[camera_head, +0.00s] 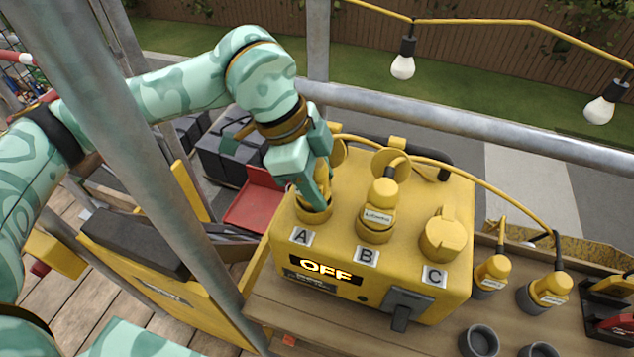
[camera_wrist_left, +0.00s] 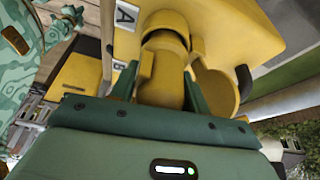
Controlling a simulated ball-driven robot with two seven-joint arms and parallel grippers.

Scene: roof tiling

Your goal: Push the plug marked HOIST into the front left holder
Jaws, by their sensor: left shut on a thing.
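My left gripper (camera_head: 316,190) reaches down over socket A of the yellow power box (camera_head: 345,255). It is shut on a yellow plug (camera_wrist_left: 165,70) that stands in or right at socket A; I cannot tell how deep it sits. No marking on this plug is visible, so I cannot tell if it is HOIST. Several dark round holders stand right of the box. The front left holder (camera_head: 480,340) is empty. Another yellow plug (camera_head: 378,215) with a small label stands in socket B. My right gripper is not in view.
Socket C (camera_head: 440,238) has its yellow cap closed. Two plugs, one nearer the box (camera_head: 492,272) and one further right (camera_head: 545,292), stand in the back holders. The front right holder (camera_head: 538,350) is empty. The box display reads OFF above a dark lever (camera_head: 405,308). Yellow cables arch behind.

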